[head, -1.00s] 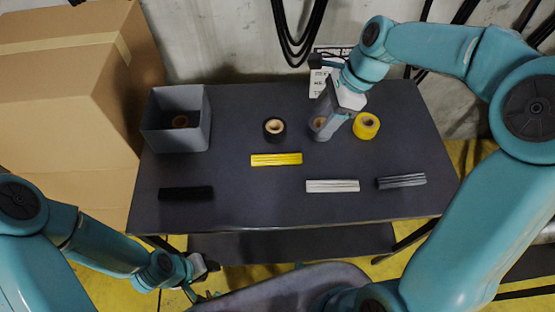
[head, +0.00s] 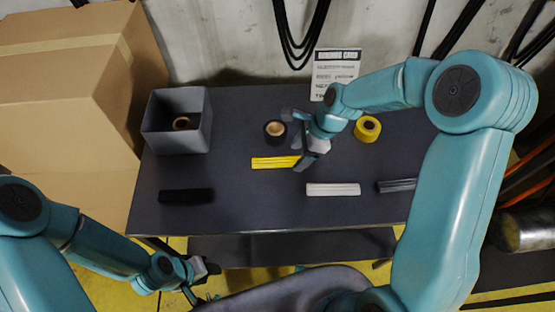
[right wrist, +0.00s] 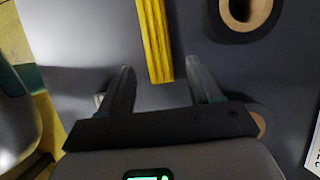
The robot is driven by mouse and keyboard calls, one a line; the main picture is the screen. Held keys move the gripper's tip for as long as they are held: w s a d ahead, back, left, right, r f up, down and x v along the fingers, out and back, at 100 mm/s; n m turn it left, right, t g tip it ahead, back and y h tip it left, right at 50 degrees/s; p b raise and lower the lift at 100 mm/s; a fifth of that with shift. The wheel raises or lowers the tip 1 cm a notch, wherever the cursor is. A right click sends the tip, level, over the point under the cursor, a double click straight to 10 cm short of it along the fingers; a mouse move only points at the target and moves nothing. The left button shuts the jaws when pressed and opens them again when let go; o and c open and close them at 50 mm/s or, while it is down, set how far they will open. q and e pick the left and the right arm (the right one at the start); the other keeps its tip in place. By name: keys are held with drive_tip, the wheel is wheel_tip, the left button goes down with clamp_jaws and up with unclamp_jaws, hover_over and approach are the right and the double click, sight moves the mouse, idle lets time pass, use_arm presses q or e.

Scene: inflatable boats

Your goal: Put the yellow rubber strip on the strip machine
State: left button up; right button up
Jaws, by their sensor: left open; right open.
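The yellow rubber strip (head: 272,162) lies flat on the dark table, and its right end is partly covered by my right gripper (head: 304,155). In the right wrist view the yellow strip (right wrist: 154,38) runs down from the top edge, and its near end shows between the open, empty fingers of my right gripper (right wrist: 160,72). I cannot tell how high the fingers are above it. My left gripper (head: 204,283) is open and empty, low in front of the table. I cannot make out a strip machine in these views.
On the table (head: 240,205) lie a black strip (head: 186,196), a white strip (head: 333,189) and a grey strip (head: 395,185). A black roll (head: 275,132), a yellow roll (head: 367,129) and a grey bin (head: 178,138) holding a roll stand behind. A cardboard box (head: 70,90) is left.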

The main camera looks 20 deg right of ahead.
drive_tip(key=shift+x, duration=0.85)
clamp_jaws()
drive_tip(key=shift+r, duration=0.1)
